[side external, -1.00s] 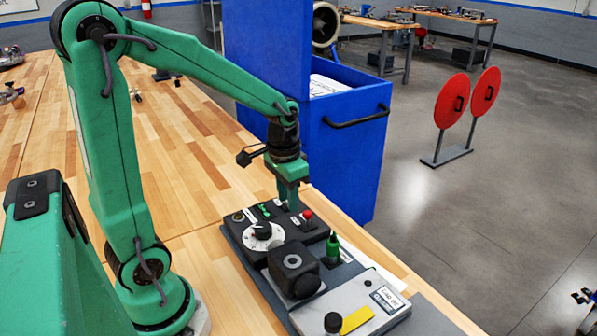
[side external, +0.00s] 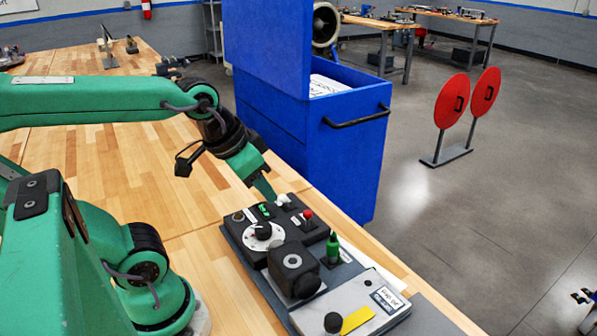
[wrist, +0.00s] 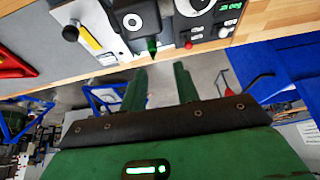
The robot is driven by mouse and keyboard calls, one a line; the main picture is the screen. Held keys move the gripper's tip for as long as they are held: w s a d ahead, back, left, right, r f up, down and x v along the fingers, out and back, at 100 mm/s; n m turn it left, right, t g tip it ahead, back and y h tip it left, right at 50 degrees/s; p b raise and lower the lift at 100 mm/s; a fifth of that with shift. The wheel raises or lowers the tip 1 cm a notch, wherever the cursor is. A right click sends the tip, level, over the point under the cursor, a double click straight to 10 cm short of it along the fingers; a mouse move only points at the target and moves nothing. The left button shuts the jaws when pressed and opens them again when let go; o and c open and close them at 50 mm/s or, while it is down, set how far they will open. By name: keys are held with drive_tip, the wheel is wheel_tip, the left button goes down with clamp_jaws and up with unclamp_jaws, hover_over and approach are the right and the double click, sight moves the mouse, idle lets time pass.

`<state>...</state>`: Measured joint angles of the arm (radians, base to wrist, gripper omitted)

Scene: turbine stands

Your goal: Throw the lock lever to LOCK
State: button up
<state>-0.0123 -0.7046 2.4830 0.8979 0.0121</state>
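A dark control panel (side external: 240,218) sits on a grey base at the bench edge. A small pale lever (side external: 284,201) is at its far corner, and a red-knobbed lever (side external: 307,215) stands beside it. I cannot read a LOCK label, so I cannot tell which is the lock lever. My gripper (side external: 268,194) is tilted, its tips close to the pale lever; contact cannot be told. In the wrist view my gripper (wrist: 160,75) has its two fingers apart with nothing between them. The red knob (wrist: 187,44) and pale lever (wrist: 223,32) show beyond the fingertips.
The panel also bears a white dial (side external: 262,237), a black block (side external: 293,270), a green handle (side external: 333,248) and a grey box with a yellow strip (side external: 357,319). A blue bin (side external: 345,165) stands close behind the bench edge. The wooden bench (side external: 130,165) is largely clear.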

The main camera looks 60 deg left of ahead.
drive_tip(key=shift+s+d+r, duration=0.1)
drive_tip(key=shift+s+d, duration=0.05)
drive_tip(key=shift+s, duration=0.2)
clamp_jaws()
drive_tip(key=w+a+f+m+g, duration=0.3)
drive_tip(key=w+m, duration=0.3)
drive_tip(key=m, duration=1.2)
drive_tip(key=w+a+f+m+g, duration=0.4)
drive_tip(key=w+m, duration=0.3)
drive_tip(key=m, duration=1.1)
drive_tip(key=shift+a+f+g+h, duration=0.15)
drive_tip(key=shift+a+g+h, duration=0.2)
drive_tip(key=shift+g, duration=0.45)
drive_tip(key=shift+s, duration=0.1)
